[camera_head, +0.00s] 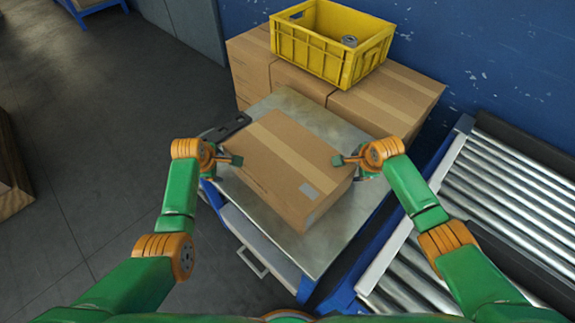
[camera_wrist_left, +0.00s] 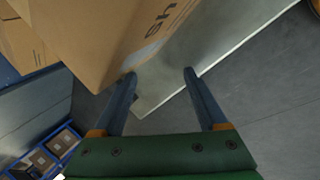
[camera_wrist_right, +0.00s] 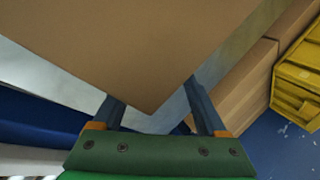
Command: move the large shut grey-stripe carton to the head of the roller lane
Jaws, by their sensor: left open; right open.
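A large shut brown carton (camera_head: 280,175) lies on the metal-topped bench (camera_head: 318,250). It has a pale tape stripe along its top and a small grey label near one end. My left gripper (camera_head: 233,160) is open at the carton's left side; in the left wrist view the carton (camera_wrist_left: 100,35), with dark print, is beside the open fingers (camera_wrist_left: 158,75). My right gripper (camera_head: 343,160) is open at the carton's right side; in the right wrist view a carton corner (camera_wrist_right: 130,60) shows between its fingers (camera_wrist_right: 150,92). I cannot tell whether either touches. The roller lane (camera_head: 505,190) is at right.
Several brown cartons (camera_head: 400,98) stand behind the bench against the blue wall, with a yellow crate (camera_head: 318,45) on top. The crate holds a grey round item (camera_head: 349,41). A flat dark object (camera_head: 228,127) lies at the bench's back left corner.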

